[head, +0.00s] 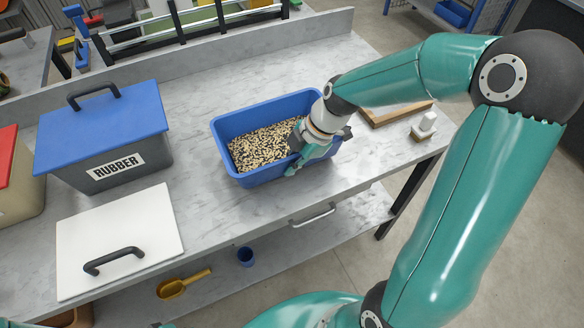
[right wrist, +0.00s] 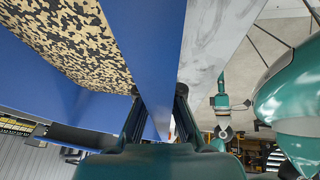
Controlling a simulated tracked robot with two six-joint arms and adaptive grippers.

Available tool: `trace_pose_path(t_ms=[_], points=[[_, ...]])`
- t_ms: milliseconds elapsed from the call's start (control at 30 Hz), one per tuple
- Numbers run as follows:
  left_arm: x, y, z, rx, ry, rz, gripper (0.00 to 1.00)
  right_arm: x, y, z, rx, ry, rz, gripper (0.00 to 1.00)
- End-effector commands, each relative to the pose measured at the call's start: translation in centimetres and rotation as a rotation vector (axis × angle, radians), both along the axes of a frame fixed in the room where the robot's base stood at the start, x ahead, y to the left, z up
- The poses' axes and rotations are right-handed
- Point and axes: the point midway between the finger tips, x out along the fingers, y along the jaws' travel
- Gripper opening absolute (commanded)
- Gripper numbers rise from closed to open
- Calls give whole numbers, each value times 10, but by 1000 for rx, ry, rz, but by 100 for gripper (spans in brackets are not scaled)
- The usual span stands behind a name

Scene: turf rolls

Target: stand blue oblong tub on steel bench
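The blue oblong tub (head: 226,153) is upright over the grey marbled bench top (head: 190,215) in the head view, filled with speckled seed-like pieces (head: 262,148). I cannot tell whether its base touches the bench. My right gripper (head: 300,160) is at the tub's right end. In the right wrist view its fingers (right wrist: 158,100) lie on either side of the tub's blue wall (right wrist: 150,50), shut on it. My left gripper (right wrist: 223,130) shows small in the right wrist view; its finger opening is unclear.
A grey bin with a blue lid marked RUBBER (head: 125,140) and a white lid (head: 125,225) stand left of the tub. A wooden block (head: 395,112) and a small white-topped item (head: 424,126) are at the right.

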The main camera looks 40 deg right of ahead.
Motion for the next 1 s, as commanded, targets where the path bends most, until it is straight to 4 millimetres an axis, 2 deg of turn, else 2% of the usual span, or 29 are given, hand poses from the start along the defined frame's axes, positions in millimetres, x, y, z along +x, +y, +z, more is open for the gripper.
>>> trace_pose_path(t_ms=[133,367,400,533,867,1000], points=[[0,0,0,0,0,0,0,0,0,-17,-1,0,1,0],[0,0,0,0,0,0,0,0,-1,-19,-2,-2,0,0],[0,0,-1,0,0,0,0,0,0,-20,-1,0,0,9],[0,0,-1,0,0,0,0,0,0,-20,-1,0,0,30],[0,0,-1,0,0,0,0,0,-1,-18,-1,-1,-1,31],[0,0,-1,0,0,0,0,-2,-4,-9,-2,-4,-1,31]])
